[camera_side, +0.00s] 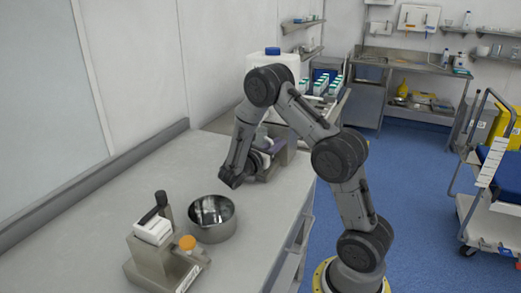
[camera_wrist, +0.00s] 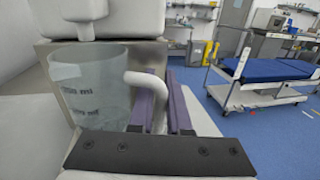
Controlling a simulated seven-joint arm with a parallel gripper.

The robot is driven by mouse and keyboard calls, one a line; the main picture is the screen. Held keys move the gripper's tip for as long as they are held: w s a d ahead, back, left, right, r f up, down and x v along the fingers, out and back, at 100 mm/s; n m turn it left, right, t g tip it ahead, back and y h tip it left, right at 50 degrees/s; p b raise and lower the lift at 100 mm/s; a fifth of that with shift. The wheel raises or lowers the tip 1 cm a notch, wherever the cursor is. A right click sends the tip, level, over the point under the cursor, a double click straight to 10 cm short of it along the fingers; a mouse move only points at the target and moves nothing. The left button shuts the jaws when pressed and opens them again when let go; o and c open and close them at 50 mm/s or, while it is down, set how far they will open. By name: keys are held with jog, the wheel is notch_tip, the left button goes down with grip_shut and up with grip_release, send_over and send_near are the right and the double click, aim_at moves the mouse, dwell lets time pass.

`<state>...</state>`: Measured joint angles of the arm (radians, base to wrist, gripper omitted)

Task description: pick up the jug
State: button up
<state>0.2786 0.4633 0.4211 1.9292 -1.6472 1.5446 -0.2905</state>
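The jug (camera_wrist: 88,88) is a clear, see-through vessel with dark markings and a white handle (camera_wrist: 133,78), upright at the left of the wrist view. In the side view it is mostly hidden behind my arm. My gripper (camera_wrist: 166,105) has purple fingers and reaches forward at the jug's right side; it also shows in the side view (camera_side: 270,148), low over the far end of the table. The handle's upright part lies between the two fingers, one on the jug side and one outside. Whether they press on it cannot be told.
A large white container with a blue cap (camera_side: 272,62) stands behind the jug. A steel bowl (camera_side: 212,218) and a grey holder with an orange-capped item (camera_side: 160,262) are on the near table. The table's left side is clear.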

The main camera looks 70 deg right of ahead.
grip_shut()
jog(key=shift+r, duration=0.15)
dwell(1.4)
